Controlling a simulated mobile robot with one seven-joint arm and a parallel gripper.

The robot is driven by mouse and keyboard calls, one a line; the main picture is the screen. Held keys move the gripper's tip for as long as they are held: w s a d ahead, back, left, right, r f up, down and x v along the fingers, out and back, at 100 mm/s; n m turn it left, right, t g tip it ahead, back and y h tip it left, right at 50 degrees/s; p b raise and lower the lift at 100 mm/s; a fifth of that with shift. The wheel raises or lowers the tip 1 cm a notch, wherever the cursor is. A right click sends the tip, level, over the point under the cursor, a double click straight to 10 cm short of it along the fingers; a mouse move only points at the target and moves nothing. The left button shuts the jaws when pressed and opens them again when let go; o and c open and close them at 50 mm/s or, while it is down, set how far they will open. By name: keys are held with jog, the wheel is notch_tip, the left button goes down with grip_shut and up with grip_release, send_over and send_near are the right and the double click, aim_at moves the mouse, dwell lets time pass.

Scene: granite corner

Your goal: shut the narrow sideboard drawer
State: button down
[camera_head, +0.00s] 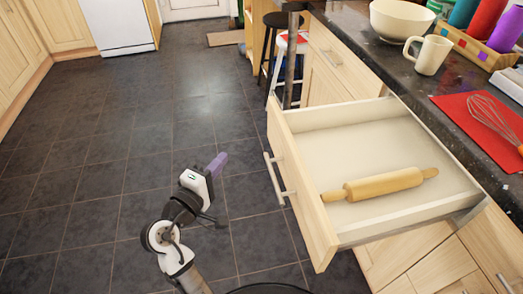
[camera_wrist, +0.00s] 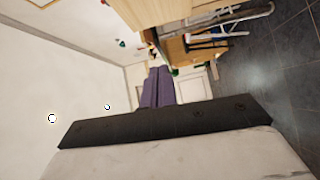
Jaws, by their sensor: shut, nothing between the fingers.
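The sideboard drawer (camera_head: 306,195) is pulled far out from the cabinet in the head view. It has a light wood front with a long metal bar handle (camera_head: 274,179) on its left face. A wooden rolling pin (camera_head: 385,184) lies inside on the pale drawer floor. My gripper (camera_head: 217,164) is shut and empty, with purple fingertips. It is left of the drawer front, apart from the handle, above the dark floor. In the wrist view the purple fingers (camera_wrist: 156,87) show closed together, and the drawer is not clearly seen there.
The dark counter (camera_head: 400,70) above the drawer holds a cream bowl (camera_head: 402,18), a mug (camera_head: 427,54), a red mat (camera_head: 478,122) with a whisk (camera_head: 494,117), and a rack of colored cups. A black stool (camera_head: 283,22) stands beyond the drawer. The tiled floor (camera_head: 120,140) to the left is clear.

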jog(key=d+f, duration=0.1)
jog(key=d, duration=0.1)
jog(key=h+p, duration=0.1)
jog(key=p, duration=0.1)
send_near(273, 132)
jog(key=w, duration=0.5)
jog(key=shift+w+d+g, duration=0.15)
jog(key=shift+d, duration=0.45)
jog(key=shift+w+d+g, duration=0.15)
jog(key=shift+d, duration=0.4)
jog(key=shift+p, duration=0.3)
